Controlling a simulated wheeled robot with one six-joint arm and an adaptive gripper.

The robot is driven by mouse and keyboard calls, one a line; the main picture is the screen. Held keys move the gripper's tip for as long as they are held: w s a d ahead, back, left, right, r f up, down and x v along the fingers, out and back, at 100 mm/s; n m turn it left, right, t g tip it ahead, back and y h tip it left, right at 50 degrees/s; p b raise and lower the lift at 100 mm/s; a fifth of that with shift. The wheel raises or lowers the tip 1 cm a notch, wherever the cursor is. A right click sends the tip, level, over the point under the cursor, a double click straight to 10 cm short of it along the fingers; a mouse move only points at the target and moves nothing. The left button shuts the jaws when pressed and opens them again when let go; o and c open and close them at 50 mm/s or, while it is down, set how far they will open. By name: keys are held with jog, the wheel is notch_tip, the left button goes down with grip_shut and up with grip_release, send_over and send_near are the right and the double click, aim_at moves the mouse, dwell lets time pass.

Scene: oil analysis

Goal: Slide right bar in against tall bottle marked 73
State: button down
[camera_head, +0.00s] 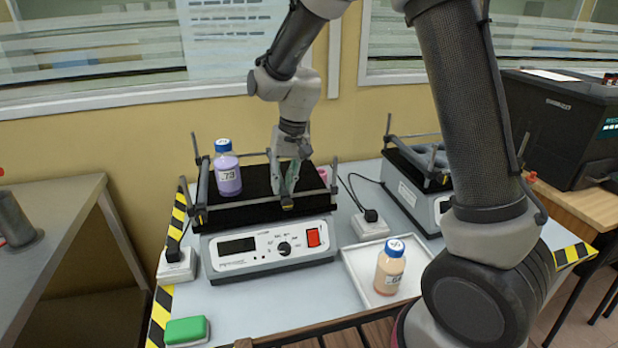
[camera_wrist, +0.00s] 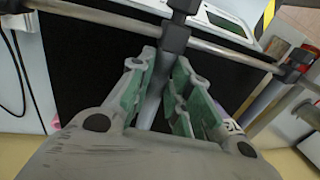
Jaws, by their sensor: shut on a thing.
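The tall bottle marked 73 (camera_head: 227,172) has a blue cap and purple contents. It stands upright on the left part of the black shaker platform (camera_head: 255,212) in the head view. In the wrist view its label and purple side partly show at the right, behind my gripper. My gripper (camera_head: 287,183) points down over the platform, right of the bottle. In the wrist view my gripper (camera_wrist: 158,88) is shut on the grey right bar (camera_wrist: 151,103). The bar's dark end clamp (camera_wrist: 175,38) sits on a metal cross rail. A gap separates the bar from the bottle in the head view.
The shaker's control box (camera_head: 268,250) faces front. A white tray (camera_head: 357,267) with an orange-filled bottle (camera_head: 390,267) lies at the right. A green block (camera_head: 187,331) lies front left. A second shaker (camera_head: 415,185) stands behind my arm.

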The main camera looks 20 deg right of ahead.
jog(key=a, duration=1.1)
jog(key=c, duration=1.3)
grip_release()
jog(key=shift+d+r, duration=0.1)
jog(key=r, duration=0.4)
jog(key=d+r, duration=0.1)
jog(key=r, duration=0.2)
jog(key=d+r, duration=0.1)
jog(key=r, duration=0.3)
jog(key=shift+d+r, duration=0.15)
jog(key=shift+r, duration=0.2)
